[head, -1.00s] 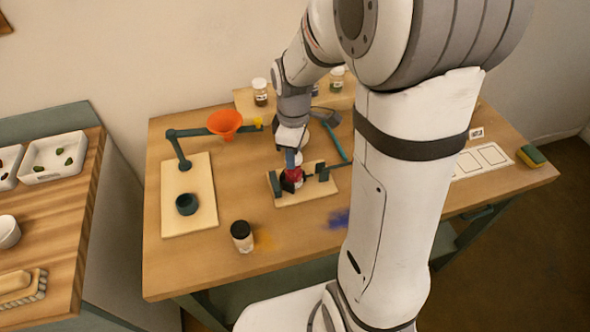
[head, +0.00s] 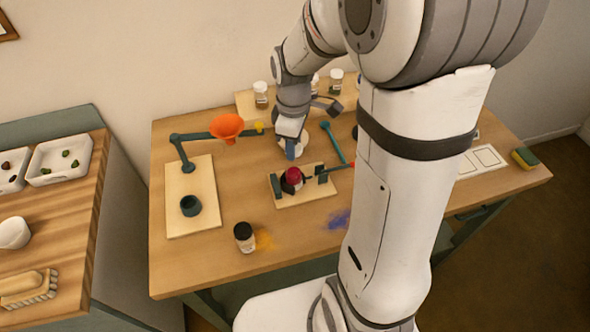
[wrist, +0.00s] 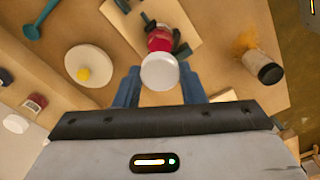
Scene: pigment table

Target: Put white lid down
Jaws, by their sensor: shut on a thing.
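The white lid (wrist: 160,71) is a round white disc between the blue fingers of my gripper (wrist: 160,88) in the wrist view. My gripper is shut on it. In the head view my gripper (head: 291,152) hangs above the table, behind and above the red jar, and the lid cannot be made out there. The red jar (head: 292,176) stands in a dark clamp on a pale board (head: 318,190), with its red top showing. In the wrist view the red jar (wrist: 159,40) shows just beyond the lid, which overlaps its near edge in the picture.
Several jars stand on a raised shelf at the back. An orange funnel (head: 227,127) sits on a teal stand at left. A dark-capped jar (head: 244,237) stands near the front.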

